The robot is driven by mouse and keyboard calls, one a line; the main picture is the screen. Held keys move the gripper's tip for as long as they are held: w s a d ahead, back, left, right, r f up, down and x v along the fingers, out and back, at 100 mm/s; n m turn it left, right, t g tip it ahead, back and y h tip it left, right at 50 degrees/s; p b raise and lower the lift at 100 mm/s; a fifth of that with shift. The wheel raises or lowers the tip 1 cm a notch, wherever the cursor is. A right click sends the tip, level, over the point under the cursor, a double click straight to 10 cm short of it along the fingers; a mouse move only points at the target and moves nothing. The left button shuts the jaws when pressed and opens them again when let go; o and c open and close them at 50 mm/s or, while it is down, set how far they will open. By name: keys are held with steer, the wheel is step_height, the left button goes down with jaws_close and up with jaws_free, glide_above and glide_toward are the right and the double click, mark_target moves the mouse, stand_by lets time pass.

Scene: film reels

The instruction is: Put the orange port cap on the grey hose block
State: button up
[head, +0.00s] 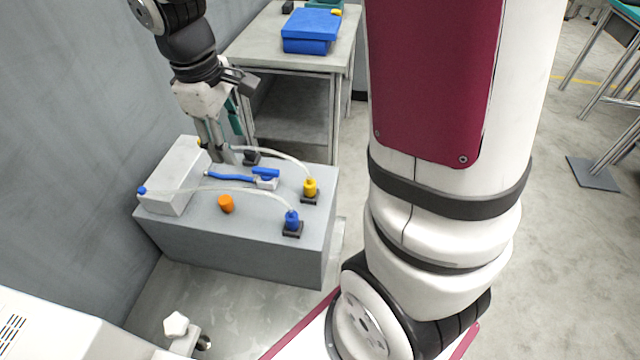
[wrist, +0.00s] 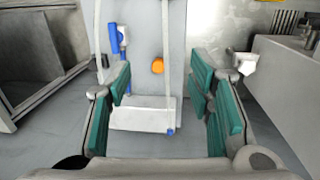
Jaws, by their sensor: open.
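The orange port cap (head: 226,204) sits on top of the grey bench, in front of the pale grey hose block (head: 172,182); nothing holds it. In the wrist view the cap (wrist: 158,66) shows between and beyond my fingers, and the hose block (wrist: 145,116) lies nearer, also between them. My gripper (head: 222,150) points down over the back of the bench, its teal-padded fingers spread wide and empty. In the wrist view the gripper (wrist: 160,82) frames both things. The back of the block is partly hidden in the head view.
Pale hoses run from the block to a yellow connector (head: 310,187) and a blue connector (head: 292,220). A short blue hose (head: 230,178) lies toward a blue-handled valve (head: 265,174). A grey wall stands at the left, a table with a blue box (head: 311,32) behind.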

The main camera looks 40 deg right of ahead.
steer(key=s+r+m, duration=0.3)
steer(key=s+r, duration=0.1)
steer(key=s, duration=0.8)
steer(key=s+a+r+m+t+y, duration=0.1)
steer(key=s+r+m, duration=0.2)
steer(key=s, duration=0.9)
steer(key=shift+s+r+m, duration=0.4)
steer(key=shift+r, duration=0.25)
step_height(320, 180, up, 15)
steer(key=t+p, duration=0.3)
steer(key=p, duration=1)
steer(key=shift+r+p, duration=0.15)
steer(key=shift+p, duration=0.2)
steer(key=shift+w+d, duration=0.1)
steer(key=shift+d, duration=0.05)
